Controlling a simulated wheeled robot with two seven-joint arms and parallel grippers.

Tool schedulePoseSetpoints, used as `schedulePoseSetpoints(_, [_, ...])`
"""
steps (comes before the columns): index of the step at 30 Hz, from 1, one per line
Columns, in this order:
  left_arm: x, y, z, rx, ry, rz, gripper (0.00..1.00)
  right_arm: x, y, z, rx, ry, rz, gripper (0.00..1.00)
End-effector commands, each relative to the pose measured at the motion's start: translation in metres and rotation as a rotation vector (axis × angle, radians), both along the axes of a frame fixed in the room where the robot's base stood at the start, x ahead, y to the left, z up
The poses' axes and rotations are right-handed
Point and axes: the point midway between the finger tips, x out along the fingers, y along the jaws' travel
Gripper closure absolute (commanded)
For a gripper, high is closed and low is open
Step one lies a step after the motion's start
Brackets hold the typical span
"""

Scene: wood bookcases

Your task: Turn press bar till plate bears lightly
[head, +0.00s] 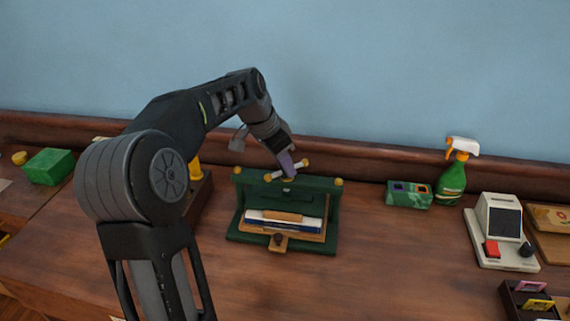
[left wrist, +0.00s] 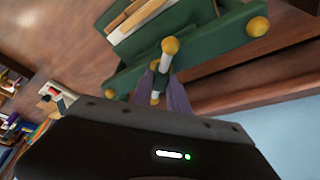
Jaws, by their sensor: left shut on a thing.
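The green press (head: 332,232) stands on the wooden counter, with yellow knobs on its top corners. Its press bar (head: 300,164) is a pale rod with yellow ball ends above the top beam. Below the beam lie a blue and white book stack (head: 285,222) and a wooden piece on top; I cannot tell whether the plate touches it. My left gripper (head: 287,168) comes down from above and is shut on the bar near its middle. In the left wrist view the bar (left wrist: 167,62) passes between the purple fingers (left wrist: 162,92). My right gripper is not in view.
A green box (head: 408,194), a spray bottle (head: 452,182) and a card terminal (head: 500,230) stand to the right. A green block (head: 48,166) is at the far left. Bare counter lies between press and terminal. The wall is close behind.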

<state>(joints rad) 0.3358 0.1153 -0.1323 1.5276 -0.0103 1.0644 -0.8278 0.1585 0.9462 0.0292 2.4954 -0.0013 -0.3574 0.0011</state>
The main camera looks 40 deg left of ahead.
Motion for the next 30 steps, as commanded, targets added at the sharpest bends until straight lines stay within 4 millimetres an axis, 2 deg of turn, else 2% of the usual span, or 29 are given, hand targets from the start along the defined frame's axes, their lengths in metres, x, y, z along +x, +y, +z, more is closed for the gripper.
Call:
schedulePoseSetpoints(2, [0.0,0.0,0.0,0.002,-0.001,0.001,1.0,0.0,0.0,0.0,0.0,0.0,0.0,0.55])
schedulePoseSetpoints(3, [0.0,0.0,0.0,0.001,0.0,0.002,0.79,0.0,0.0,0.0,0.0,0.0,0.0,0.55])
schedulePoseSetpoints(11, [0.0,0.0,0.0,0.001,0.0,0.001,0.58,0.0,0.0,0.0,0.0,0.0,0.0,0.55])
schedulePoseSetpoints(22, [-0.002,0.001,0.006,0.001,-0.001,0.002,0.58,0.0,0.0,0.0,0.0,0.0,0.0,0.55])
schedulePoseSetpoints(30, [-0.016,0.006,0.042,0.002,-0.003,0.002,0.58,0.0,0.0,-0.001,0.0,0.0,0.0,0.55])
